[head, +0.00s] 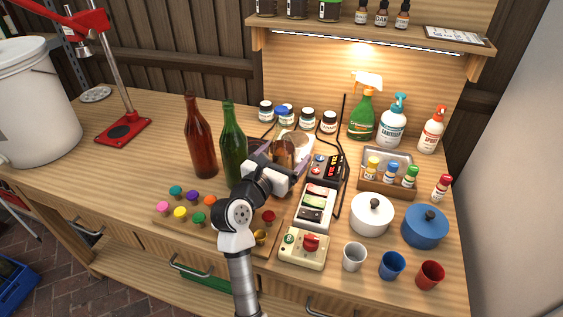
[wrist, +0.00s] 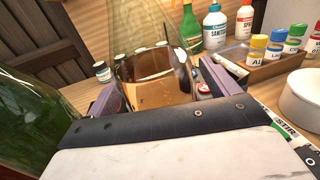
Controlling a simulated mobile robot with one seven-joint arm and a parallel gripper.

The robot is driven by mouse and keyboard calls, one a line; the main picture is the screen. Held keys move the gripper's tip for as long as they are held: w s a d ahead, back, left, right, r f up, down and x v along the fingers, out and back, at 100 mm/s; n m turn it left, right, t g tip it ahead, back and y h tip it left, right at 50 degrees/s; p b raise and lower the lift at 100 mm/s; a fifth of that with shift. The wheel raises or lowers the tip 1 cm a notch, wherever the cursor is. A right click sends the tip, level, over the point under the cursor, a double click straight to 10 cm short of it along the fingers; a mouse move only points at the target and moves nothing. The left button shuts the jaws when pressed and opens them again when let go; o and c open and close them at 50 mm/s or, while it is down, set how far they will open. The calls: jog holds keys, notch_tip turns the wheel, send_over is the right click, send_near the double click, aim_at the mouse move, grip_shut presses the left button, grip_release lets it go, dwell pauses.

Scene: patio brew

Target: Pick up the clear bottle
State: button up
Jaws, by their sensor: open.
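The clear bottle (wrist: 150,62) stands between the two fingers of my gripper in the wrist view, with the wood and jars behind showing through its glass. In the head view the clear bottle (head: 283,150) is partly hidden by my gripper (head: 281,163). My gripper (wrist: 162,85) is open, with one finger on each side of the bottle. I cannot tell whether either finger touches the glass.
A green bottle (head: 233,145) stands close to the left of my gripper, with a brown bottle (head: 200,140) beyond it. Small jars (head: 307,119) stand behind.

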jog(key=shift+w+d, duration=0.1)
jog(key=shift+w, duration=0.05)
jog(key=shift+r, duration=0.1)
jog(key=c, duration=1.7)
jog(key=shift+r, duration=0.15)
jog(key=shift+c, duration=0.2)
jog(key=shift+r+b, duration=0.55)
jog(key=shift+r, duration=9.2)
